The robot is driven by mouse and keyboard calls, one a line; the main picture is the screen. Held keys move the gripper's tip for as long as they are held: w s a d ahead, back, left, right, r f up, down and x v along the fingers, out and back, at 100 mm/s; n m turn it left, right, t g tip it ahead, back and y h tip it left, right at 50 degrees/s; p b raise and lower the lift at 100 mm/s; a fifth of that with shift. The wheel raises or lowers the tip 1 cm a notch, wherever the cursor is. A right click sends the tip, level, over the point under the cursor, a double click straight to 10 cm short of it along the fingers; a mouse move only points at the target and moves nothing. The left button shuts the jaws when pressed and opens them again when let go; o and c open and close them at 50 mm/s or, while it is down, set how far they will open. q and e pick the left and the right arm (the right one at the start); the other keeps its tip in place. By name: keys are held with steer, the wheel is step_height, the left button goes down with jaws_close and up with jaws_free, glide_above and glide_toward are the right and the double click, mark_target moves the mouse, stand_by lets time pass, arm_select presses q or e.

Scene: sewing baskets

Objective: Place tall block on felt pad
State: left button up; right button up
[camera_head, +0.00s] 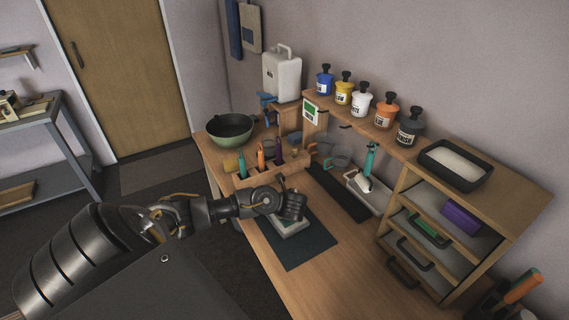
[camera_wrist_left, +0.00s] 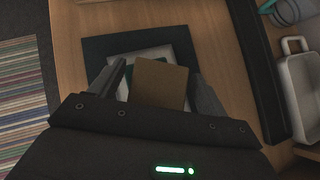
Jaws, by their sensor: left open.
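My left gripper (camera_head: 292,207) is over the pale tray (camera_head: 292,230) on the dark mat (camera_head: 310,250). In the left wrist view, the left gripper (camera_wrist_left: 162,92) is open, with one finger on each side of a tan-brown block (camera_wrist_left: 158,83). The block's flat top faces the camera, so its height and what it rests on are hidden. Around it show the pale tray (camera_wrist_left: 183,50) and a dark green pad inside it, partly covered by the block. In the head view the gripper hides the block. My right gripper is not in view.
A wooden tool holder (camera_head: 275,168) stands just behind the gripper, with a green bowl (camera_head: 230,132) beyond. A white tray with a teal-handled tool (camera_head: 369,160) lies right of the mat. A drawer unit (camera_head: 440,250) bounds the right. The bench front is clear.

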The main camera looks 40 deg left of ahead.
arm_select(q)
steer(key=p+v, duration=0.2)
steer(key=v, duration=0.9)
steer(key=shift+s, duration=0.1)
